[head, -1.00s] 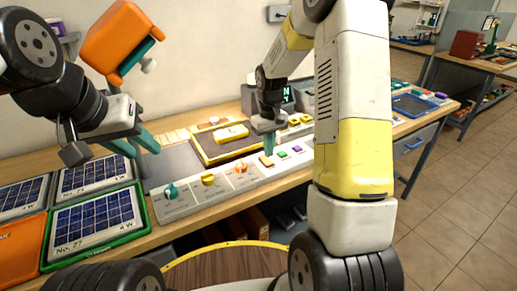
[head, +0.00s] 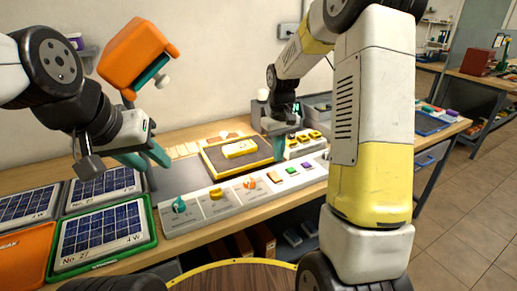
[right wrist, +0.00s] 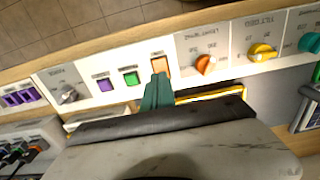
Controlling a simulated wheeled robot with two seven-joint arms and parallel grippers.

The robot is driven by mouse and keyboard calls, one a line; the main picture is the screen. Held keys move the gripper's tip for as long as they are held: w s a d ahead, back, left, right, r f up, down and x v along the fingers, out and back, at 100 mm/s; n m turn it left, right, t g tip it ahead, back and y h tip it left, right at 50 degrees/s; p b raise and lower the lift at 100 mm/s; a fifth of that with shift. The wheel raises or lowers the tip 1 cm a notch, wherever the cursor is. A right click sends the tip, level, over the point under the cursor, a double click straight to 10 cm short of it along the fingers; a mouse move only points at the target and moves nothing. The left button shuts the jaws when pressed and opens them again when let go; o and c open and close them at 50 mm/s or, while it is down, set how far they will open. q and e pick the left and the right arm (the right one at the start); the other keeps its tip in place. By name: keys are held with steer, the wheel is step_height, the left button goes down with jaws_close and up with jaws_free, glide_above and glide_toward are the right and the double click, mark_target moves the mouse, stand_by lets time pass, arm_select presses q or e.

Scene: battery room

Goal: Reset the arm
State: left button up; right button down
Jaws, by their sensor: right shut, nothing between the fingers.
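A long pale control panel (head: 230,205) lies along the front of the bench. It carries a teal knob (head: 180,204), a yellow knob (head: 216,194), an orange knob (head: 250,183), and an orange button (head: 275,177), green button (head: 291,171) and purple button (head: 307,165). My right gripper (head: 279,159) is shut and empty, its tips just behind the orange button. In the right wrist view, the teal fingertips (right wrist: 158,80) appear at the edge of the orange button (right wrist: 161,66); contact is unclear. My left gripper (head: 146,160) is empty, its fingers apart, above the bench's left part.
A black-and-yellow tray (head: 212,172) with a yellow block (head: 240,148) lies behind the panel. Solar panels (head: 104,236) lie at left. An orange device (head: 137,55) is above my left gripper. A blue tray (head: 430,124) is at right.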

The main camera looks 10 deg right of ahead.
steer(key=s+a+r+m+t+y, duration=0.1)
steer(key=s+r+t, duration=0.2)
steer(key=s+r, duration=0.5)
steer(key=s+a+r+m+t+y, duration=0.1)
steer(key=s+r, duration=0.7)
steer(key=s, duration=0.8)
steer(key=shift+r+m+t, duration=0.3)
steer(key=shift+m+t, duration=0.4)
steer(key=shift+t, duration=0.4)
steer(key=shift+a, duration=0.1)
